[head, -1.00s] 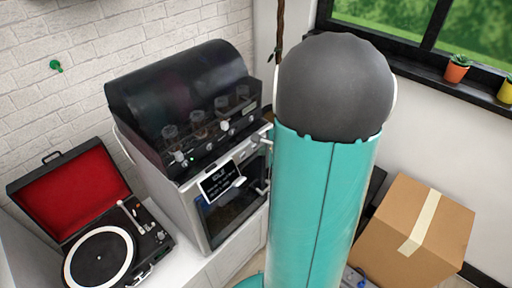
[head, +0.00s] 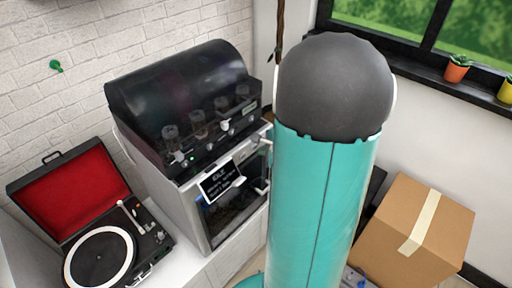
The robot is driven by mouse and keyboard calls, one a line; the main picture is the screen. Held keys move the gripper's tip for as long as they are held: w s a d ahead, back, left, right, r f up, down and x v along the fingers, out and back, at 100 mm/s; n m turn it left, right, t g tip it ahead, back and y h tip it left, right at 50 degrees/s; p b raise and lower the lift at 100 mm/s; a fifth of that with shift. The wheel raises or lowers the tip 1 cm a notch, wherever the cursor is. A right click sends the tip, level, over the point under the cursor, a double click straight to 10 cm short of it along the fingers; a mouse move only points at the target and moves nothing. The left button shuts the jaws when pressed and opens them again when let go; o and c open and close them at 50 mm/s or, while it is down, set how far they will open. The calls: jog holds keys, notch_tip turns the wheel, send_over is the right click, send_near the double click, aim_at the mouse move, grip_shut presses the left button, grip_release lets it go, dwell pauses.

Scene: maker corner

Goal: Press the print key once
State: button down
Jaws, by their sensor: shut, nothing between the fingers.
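A machine with a rounded black lid (head: 180,85) and a pale grey body stands on a white cabinet left of centre in the head view. A small tilted black screen (head: 219,181) on its front shows white text, with a top line that looks like IDLE. A small white part (head: 239,182) sits at the screen's right edge; I cannot tell what it is. Small knobs and clear cups line the panel above. I cannot make out a marked print key. My gripper is not seen; my large teal arm link fills the middle right and hides what is behind it.
A record player (head: 98,257) with an open red-lined lid stands left of the machine. A taped cardboard box (head: 413,230) is at the lower right. Potted plants (head: 457,68) stand on the window sill. A green hook (head: 56,66) is on the brick wall.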

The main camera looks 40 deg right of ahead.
jog(key=shift+w, duration=0.15)
jog(key=shift+w, duration=0.4)
dwell(0.5)
jog(key=shift+s, duration=0.6)
jog(key=shift+s, duration=0.1)
jog(key=s, duration=0.5)
jog(key=shift+s+d, duration=0.25)
jog(key=shift+s, duration=0.15)
dwell(0.6)
